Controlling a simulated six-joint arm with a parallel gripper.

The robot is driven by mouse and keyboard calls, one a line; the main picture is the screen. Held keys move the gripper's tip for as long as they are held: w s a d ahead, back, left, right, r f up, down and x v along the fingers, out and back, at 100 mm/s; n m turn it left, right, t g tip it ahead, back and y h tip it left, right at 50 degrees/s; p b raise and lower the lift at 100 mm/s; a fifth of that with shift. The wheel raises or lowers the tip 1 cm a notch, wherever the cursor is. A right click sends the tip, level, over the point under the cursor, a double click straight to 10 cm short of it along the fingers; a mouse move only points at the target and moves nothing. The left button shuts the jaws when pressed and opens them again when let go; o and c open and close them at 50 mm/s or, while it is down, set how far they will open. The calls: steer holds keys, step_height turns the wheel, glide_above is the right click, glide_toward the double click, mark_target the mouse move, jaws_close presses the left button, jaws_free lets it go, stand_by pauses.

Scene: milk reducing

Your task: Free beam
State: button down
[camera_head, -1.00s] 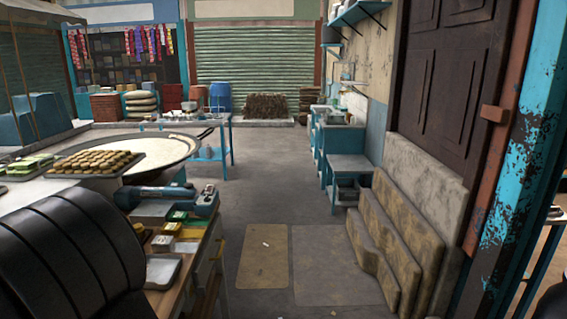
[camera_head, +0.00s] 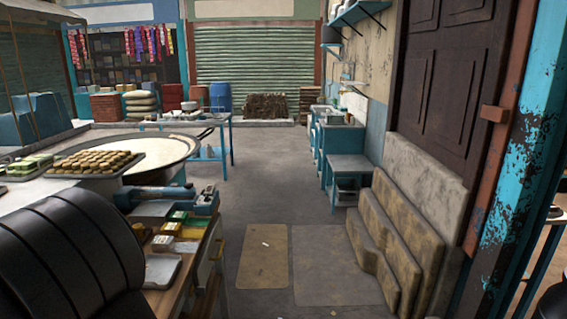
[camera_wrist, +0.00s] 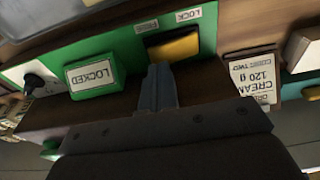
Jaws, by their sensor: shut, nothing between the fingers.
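In the wrist view, my gripper (camera_wrist: 159,84) is shut and empty. Its tips point at the lower edge of a yellow block (camera_wrist: 175,47), very close to it; I cannot tell whether they touch. The block sits in a green panel (camera_wrist: 208,30) under a small "LOCK" label. A dark knob (camera_wrist: 34,83) is farther left. I cannot make out the beam in either view.
The wooden bench (camera_head: 158,301) holds small green and yellow items and a metal tray (camera_head: 163,270). A large pan of milk (camera_head: 160,150) and a tray of pastries (camera_head: 93,161) stand behind. The floor right of the bench is open.

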steer(key=shift+f, duration=0.95)
stand_by(0.3)
steer(key=shift+r, duration=3.55)
steer(key=shift+f, duration=3.55)
steer(key=shift+r, duration=0.15)
